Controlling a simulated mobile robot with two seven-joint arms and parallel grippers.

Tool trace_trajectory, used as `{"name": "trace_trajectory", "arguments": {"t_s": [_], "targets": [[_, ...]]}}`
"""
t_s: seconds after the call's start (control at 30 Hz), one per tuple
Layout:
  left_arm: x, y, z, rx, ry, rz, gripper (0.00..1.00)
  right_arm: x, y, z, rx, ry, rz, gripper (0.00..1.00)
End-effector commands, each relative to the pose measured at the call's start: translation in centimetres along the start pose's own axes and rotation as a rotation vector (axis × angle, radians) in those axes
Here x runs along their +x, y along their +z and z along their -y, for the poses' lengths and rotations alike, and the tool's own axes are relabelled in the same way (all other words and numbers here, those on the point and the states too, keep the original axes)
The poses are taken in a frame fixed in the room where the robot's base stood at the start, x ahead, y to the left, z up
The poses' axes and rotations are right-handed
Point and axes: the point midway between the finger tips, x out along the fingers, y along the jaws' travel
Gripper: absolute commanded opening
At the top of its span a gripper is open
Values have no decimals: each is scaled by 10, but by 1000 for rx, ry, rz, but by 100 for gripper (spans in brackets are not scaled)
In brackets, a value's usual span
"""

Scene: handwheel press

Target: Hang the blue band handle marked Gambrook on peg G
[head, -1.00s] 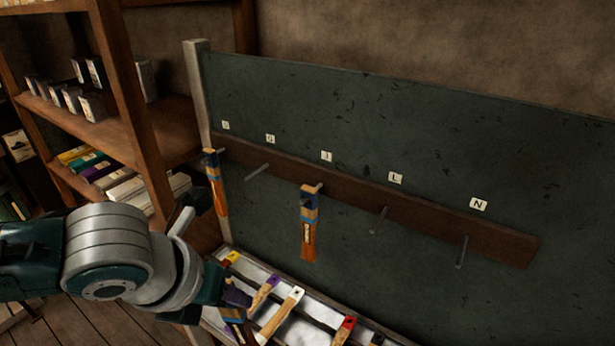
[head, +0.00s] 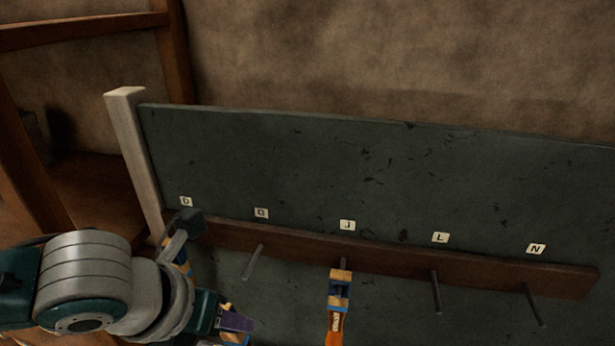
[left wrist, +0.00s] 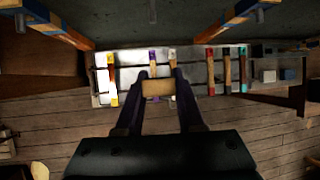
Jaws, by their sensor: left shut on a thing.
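My left gripper (head: 235,324) is shut on a tan wooden handle, whose end shows between the fingertips in the left wrist view (left wrist: 157,88). Its band colour and marking cannot be read. Peg G (head: 253,263) is a bare grey rod on the brown rail, below the second label (head: 261,213). The gripper is below and slightly left of peg G in the head view. My right gripper is not in view.
A blue-banded orange handle (head: 337,300) hangs on peg J. Another on peg D (head: 184,262) is partly hidden by my arm. Pegs L (head: 436,292) and N (head: 534,305) are bare. The metal tray (left wrist: 132,70) with several handles lies below.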

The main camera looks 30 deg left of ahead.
Motion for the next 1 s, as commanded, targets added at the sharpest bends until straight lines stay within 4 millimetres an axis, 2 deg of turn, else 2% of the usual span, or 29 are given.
{"name": "trace_trajectory", "arguments": {"t_s": [1.0], "targets": [[38, 57, -1, -1, -1, 3, 0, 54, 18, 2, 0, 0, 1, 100]]}}
